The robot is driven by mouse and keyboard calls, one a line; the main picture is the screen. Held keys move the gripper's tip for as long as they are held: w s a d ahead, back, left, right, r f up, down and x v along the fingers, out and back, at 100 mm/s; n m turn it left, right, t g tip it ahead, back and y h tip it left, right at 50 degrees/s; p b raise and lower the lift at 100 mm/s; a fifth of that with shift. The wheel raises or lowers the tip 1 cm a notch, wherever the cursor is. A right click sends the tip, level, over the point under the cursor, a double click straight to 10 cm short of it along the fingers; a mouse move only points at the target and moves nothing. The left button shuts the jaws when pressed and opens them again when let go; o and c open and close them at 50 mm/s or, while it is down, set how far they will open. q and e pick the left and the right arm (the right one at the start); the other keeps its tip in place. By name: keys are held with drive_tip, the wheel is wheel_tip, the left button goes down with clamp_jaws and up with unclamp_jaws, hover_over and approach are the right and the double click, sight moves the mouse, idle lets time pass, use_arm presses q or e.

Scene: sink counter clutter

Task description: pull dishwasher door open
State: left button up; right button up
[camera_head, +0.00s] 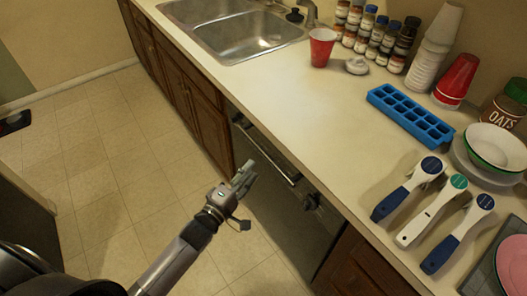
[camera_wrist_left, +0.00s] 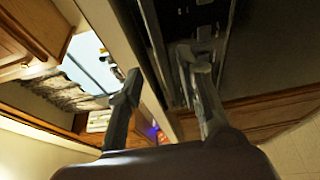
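The dishwasher door (camera_head: 285,215) is a dark front under the counter, between wooden cabinets, and looks closed. A bar-like handle (camera_head: 266,152) runs along its top edge. My left gripper (camera_head: 246,176) is in front of the door, below and slightly left of the handle. In the left wrist view my left gripper (camera_wrist_left: 160,72) has its two fingers spread with nothing held between them. The dark dishwasher front (camera_wrist_left: 262,55) lies to the right there, with its right finger close to or over it; contact cannot be told. My right gripper is not in view.
The counter (camera_head: 290,110) overhangs above the door. It carries a red cup (camera_head: 321,48), a blue ice tray (camera_head: 410,115), bowls, spice jars and several handled utensils. A sink (camera_head: 245,35) is at the back. The tiled floor (camera_head: 115,170) to the left is mostly clear.

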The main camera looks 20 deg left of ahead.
sight(262, 155)
use_arm(q)
drive_tip(key=x, duration=0.8)
drive_tip(key=shift+w+d, duration=0.2)
drive_tip(key=shift+w, duration=0.15)
drive_tip(key=shift+c, duration=0.5)
clamp_jaws()
